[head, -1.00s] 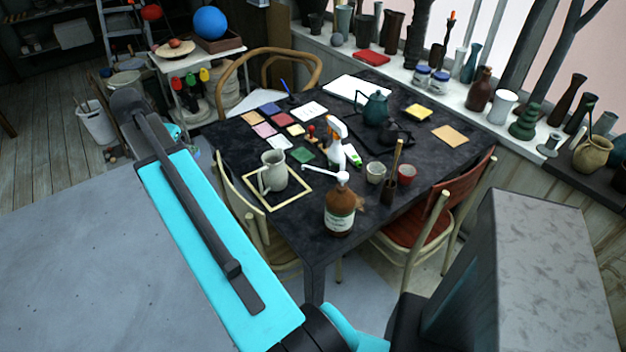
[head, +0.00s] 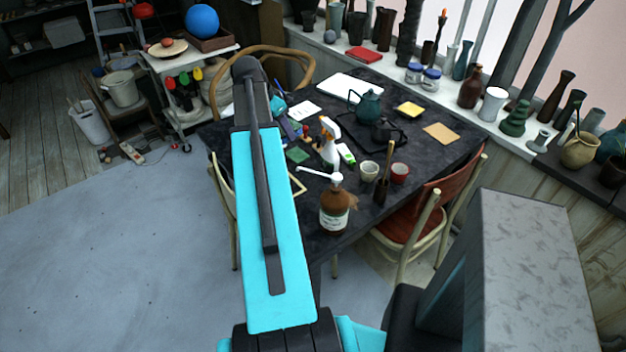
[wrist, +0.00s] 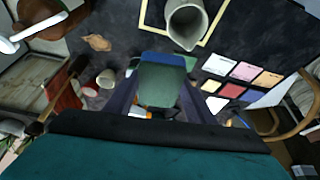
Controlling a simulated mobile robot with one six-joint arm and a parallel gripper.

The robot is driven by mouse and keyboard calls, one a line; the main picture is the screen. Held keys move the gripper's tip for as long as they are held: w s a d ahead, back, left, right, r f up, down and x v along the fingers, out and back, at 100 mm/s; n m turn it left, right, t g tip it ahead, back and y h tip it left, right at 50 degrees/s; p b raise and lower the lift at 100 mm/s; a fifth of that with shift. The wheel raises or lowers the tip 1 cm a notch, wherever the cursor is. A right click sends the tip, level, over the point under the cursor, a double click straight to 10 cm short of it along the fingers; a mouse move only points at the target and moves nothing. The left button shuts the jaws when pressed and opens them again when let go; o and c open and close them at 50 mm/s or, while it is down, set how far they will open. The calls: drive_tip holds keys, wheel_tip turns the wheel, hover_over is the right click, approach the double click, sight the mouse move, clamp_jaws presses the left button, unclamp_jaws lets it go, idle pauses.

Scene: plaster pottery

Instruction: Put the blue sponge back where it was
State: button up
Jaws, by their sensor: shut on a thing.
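In the wrist view my gripper (wrist: 160,88) is shut on the blue sponge (wrist: 158,80), whose dark green face shows between the fingers, with a blue edge beyond it. The sponge is held above the dark table (wrist: 115,40); I cannot tell how high. Which spot the sponge came from does not show.
A grey jug (wrist: 187,22) stands by a wooden frame (wrist: 216,20). Several coloured tiles (wrist: 268,78) lie nearby. A spray bottle (head: 329,140), a brown pump bottle (head: 335,212), cups (head: 400,172) and a teapot (head: 368,104) stand on the table. Bare tabletop shows at right.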

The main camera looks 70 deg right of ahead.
drive_tip(key=s+d+f+m+b, duration=0.1)
drive_tip(key=s+d+f, duration=0.2)
drive_tip(key=s+f, duration=0.5)
wheel_tip(320, 180, down, 4)
drive_tip(key=shift+r+g, duration=0.1)
drive_tip(key=shift+g, duration=0.2)
drive_tip(key=shift+d, duration=0.1)
drive_tip(key=shift+f+p, duration=0.75)
drive_tip(key=shift+f, duration=2.4)
drive_tip(key=shift+f, duration=0.1)
drive_tip(key=shift+f+p, duration=0.6)
drive_tip(key=shift+f, duration=1.2)
drive_tip(key=shift+f, duration=0.15)
